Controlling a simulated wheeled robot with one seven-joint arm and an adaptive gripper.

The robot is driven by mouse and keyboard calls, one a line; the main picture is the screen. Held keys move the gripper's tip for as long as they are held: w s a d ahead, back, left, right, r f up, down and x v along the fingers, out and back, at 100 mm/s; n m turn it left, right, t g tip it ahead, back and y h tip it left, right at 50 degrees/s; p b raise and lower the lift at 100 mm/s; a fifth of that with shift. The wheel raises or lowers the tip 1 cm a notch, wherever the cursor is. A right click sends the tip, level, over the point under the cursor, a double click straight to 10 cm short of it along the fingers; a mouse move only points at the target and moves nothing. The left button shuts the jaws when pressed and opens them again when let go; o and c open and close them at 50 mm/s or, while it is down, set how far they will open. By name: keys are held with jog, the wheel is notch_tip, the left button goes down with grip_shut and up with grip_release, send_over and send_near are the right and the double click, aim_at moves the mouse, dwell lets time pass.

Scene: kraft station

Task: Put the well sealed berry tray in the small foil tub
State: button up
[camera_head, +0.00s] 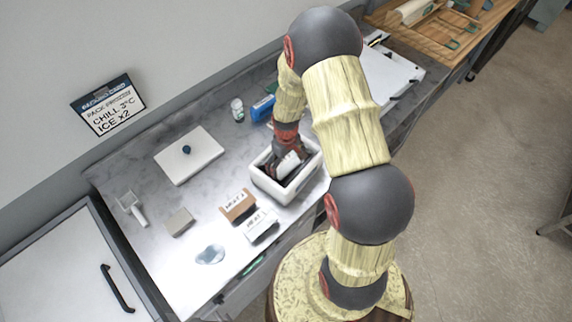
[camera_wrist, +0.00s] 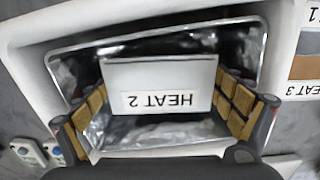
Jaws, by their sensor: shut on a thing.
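My gripper (camera_head: 287,150) reaches down into a white tub (camera_head: 262,184) near the middle of the bench. In the wrist view the tub (camera_wrist: 283,30) has a shiny foil lining (camera_wrist: 160,132). My gripper (camera_wrist: 163,95) is shut on a white pack (camera_wrist: 160,75) labelled "HEAT 2", which reads upside down there. A finger is at each side of the pack, and the pack is within the tub's rim. I cannot tell whether it touches the tub's floor. No berry marking or seal shows. In the head view the pack (camera_head: 289,164) is partly hidden by my gripper.
A brown box (camera_head: 238,206) and a white box (camera_head: 261,224) with labels stand beside the tub. A white lid with a dark knob (camera_head: 189,155), a grey block (camera_head: 180,222), a small jar (camera_head: 237,109) and a blue item (camera_head: 262,108) lie on the bench (camera_head: 160,200).

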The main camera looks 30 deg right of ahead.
jog(key=shift+f, duration=0.2)
jog(key=o, duration=0.9)
jog(key=shift+r, duration=0.1)
jog(key=shift+r, duration=0.1)
notch_tip(320, 180, up, 12)
notch_tip(320, 180, up, 12)
jog(key=f+t, duration=0.1)
jog(key=t, duration=0.1)
send_over(286, 164)
jog(key=s+a, duration=0.1)
jog(key=a, duration=0.3)
jog(key=s+a+r+t, duration=0.1)
jog(key=s+a+r, duration=0.2)
jog(key=s+r, duration=0.2)
jog(key=s+a+r+m+t, duration=0.1)
jog(key=s+a+r, duration=0.2)
jog(key=s+r, duration=0.3)
jog(key=s+a+r+m+t, duration=0.1)
jog(key=s+a+r, duration=0.2)
jog(key=s+r, duration=0.3)
jog(key=shift+r+t, duration=0.3)
jog(key=shift+r, duration=0.3)
